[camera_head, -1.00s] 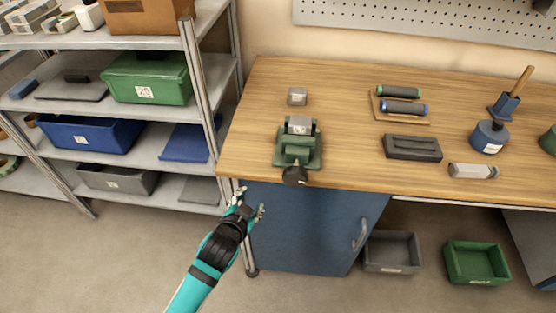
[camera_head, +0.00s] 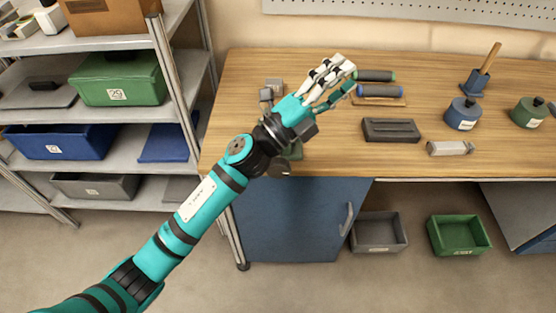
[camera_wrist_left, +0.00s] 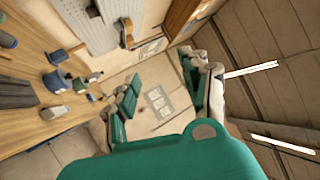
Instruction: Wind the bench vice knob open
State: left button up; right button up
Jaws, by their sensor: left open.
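The green bench vice (camera_head: 294,153) stands at the front left of the wooden bench in the head view. My left arm and wrist cover most of it. Its dark round knob (camera_head: 281,168) shows in part just below my wrist, at the bench's front edge. My left gripper (camera_head: 340,84) is raised above the bench, past the vice to the upper right, with its fingers apart and empty. In the left wrist view the open fingers (camera_wrist_left: 163,92) have nothing between them, and the vice is not seen there. My right gripper is not in view.
On the bench (camera_head: 330,150) are a small grey block (camera_head: 275,84), a dark tray (camera_head: 391,130), two rollers on a board, and reel-like pots (camera_head: 463,115). Shelves with bins (camera_head: 118,80) stand at the left. A grey bin (camera_head: 379,232) and a green bin (camera_head: 459,235) sit below.

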pick_arm(q)
jog(key=s+d+r+m+g+h, duration=0.2)
jog(key=s+d+m+g, duration=0.25)
jog(key=m+g, duration=0.5)
jog(key=m+g+y, duration=0.2)
jog(key=m+y, duration=1.2)
jog(key=y, duration=0.8)
send_over(279, 160)
notch_tip(279, 160, down, 8)
notch_tip(279, 160, down, 17)
jog(key=p, duration=0.4)
jog(key=shift+f+p, duration=0.2)
jog(key=shift+p, duration=0.2)
